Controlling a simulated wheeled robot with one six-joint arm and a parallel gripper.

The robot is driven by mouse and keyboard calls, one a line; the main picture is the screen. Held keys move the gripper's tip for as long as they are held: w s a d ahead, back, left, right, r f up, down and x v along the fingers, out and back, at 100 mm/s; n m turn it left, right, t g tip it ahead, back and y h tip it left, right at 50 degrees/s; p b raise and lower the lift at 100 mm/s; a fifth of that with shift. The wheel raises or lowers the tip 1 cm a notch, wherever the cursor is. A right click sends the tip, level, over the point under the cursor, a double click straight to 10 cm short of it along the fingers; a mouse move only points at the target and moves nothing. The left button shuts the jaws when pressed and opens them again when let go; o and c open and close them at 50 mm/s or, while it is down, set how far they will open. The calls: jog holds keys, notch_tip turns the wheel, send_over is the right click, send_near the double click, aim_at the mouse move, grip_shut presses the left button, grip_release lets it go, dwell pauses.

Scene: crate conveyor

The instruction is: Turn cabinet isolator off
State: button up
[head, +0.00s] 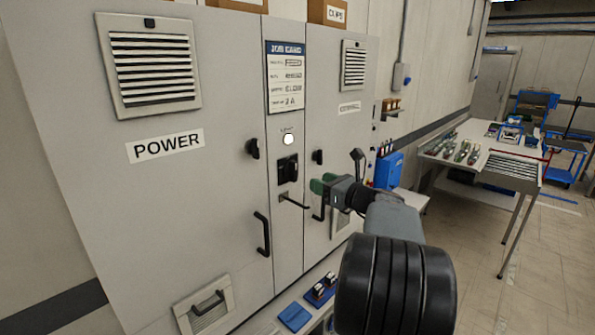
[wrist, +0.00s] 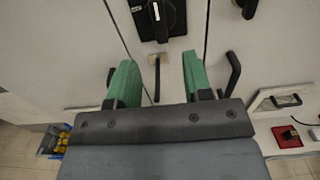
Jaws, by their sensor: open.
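The cabinet isolator (head: 287,169) is a black rotary handle on a dark plate, on the narrow middle panel between two grey cabinet doors. A round white lamp (head: 289,139) is lit above it. In the wrist view the isolator (wrist: 160,16) is at the top, its handle pointing roughly up and down with a white mark on it. My gripper (head: 322,187) has green fingers and is in front of the cabinet, right of and below the isolator in the head view. In the wrist view my gripper (wrist: 152,80) is open and empty, apart from the isolator.
A hooked black rod (head: 292,201) sticks out below the isolator; in the wrist view it lies between the fingers. Door handles (head: 262,234) and black knobs (head: 252,149) stand out from the doors. A table (head: 480,160) with parts is at the right. Open floor lies at the right.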

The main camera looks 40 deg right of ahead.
aim_at(296, 173)
jog(key=w, duration=0.3)
jog(key=w+a+p, duration=0.1)
jog(key=w, duration=0.2)
jog(key=w+p, duration=0.1)
jog(key=w, duration=0.2)
jog(key=shift+w+a, duration=0.2)
jog(key=shift+a, duration=0.2)
grip_shut()
